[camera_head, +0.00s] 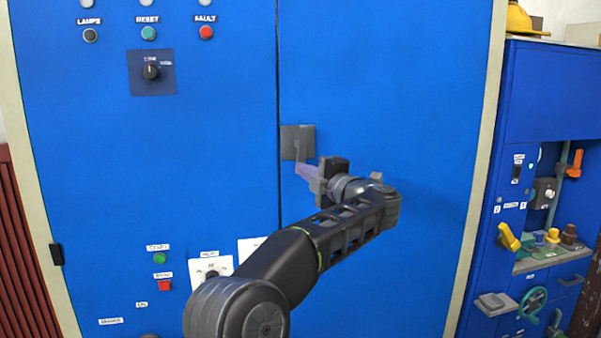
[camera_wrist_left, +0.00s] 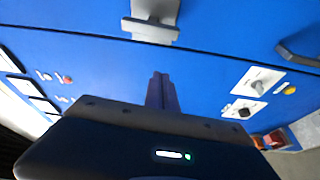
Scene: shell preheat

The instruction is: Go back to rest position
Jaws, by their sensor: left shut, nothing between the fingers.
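My left gripper (camera_head: 306,171) is in front of the blue cabinet (camera_head: 390,70), just below the grey latch plate (camera_head: 290,143) at the door seam. In the left wrist view its two fingers (camera_wrist_left: 161,80) are together with nothing between them. The latch plate also shows in the left wrist view (camera_wrist_left: 152,30), with a gap of blue panel between it and the fingertips. My left arm reaches up from the bottom of the head view. My right gripper does not show.
A rotary switch (camera_head: 151,71) and indicator lamps sit at the cabinet's upper left. A green button (camera_head: 159,258) and a red one (camera_head: 164,286) are lower down. At right, a blue bench (camera_head: 552,95) carries valves and a yellow lever (camera_head: 509,237). A yellow helmet (camera_head: 524,20) lies on top.

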